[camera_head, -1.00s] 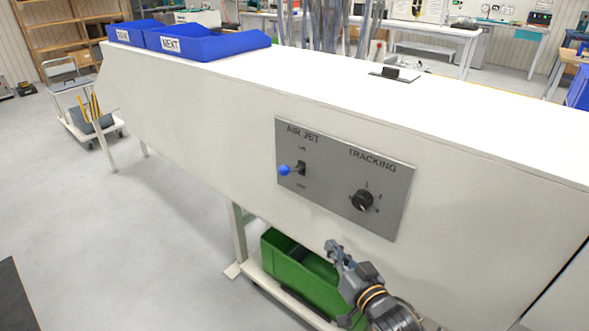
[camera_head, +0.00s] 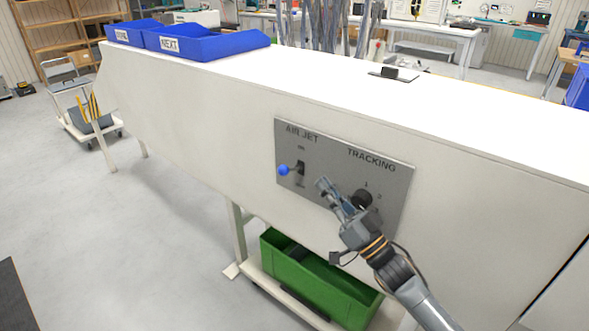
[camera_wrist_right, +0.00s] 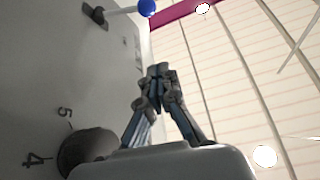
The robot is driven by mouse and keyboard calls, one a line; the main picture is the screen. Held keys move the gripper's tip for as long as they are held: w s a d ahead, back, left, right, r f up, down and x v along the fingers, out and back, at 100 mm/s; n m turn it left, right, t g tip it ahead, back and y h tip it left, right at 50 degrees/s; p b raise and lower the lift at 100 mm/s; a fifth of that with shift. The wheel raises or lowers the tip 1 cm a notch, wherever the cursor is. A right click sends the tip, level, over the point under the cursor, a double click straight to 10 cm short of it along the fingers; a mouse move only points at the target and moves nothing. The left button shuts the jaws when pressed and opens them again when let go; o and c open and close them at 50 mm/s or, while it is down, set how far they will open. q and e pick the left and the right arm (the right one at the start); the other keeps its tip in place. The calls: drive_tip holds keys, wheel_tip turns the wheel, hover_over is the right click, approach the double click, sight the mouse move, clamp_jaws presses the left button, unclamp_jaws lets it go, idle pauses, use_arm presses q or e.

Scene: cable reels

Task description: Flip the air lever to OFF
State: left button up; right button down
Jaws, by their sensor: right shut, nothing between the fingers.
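The air lever (camera_head: 285,170) has a blue ball knob and sits on the AIR JET side of the grey control panel (camera_head: 322,150). It sticks out from its slot toward the left; the small ON and OFF marks are hard to read. The lever's blue ball (camera_wrist_right: 147,8) also shows at the top of the right wrist view. My right gripper (camera_head: 322,184) is in front of the panel, right of and a little below the lever, apart from it. Its fingers (camera_wrist_right: 158,72) are shut with nothing between them. My left gripper is out of view.
The black TRACKING knob (camera_head: 362,198) is just right of my right gripper, partly behind it. A green bin (camera_head: 318,285) stands on a low cart below. Blue trays (camera_head: 205,45) sit on the white housing's top.

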sight(293, 169)
drive_tip(key=shift+w+a+r+b, duration=0.2)
drive_tip(key=shift+w+a+b, duration=0.55)
drive_tip(key=shift+w+a, duration=0.35)
drive_tip(key=shift+w+a+r+b, duration=0.15)
drive_tip(key=shift+w+a+b, duration=0.55)
drive_tip(key=shift+w+a, duration=0.45)
drive_tip(key=shift+w+a+r+b, duration=0.2)
drive_tip(key=shift+w+a+b, duration=0.55)
drive_tip(key=shift+w+a, duration=0.35)
drive_tip(key=shift+s, duration=0.25)
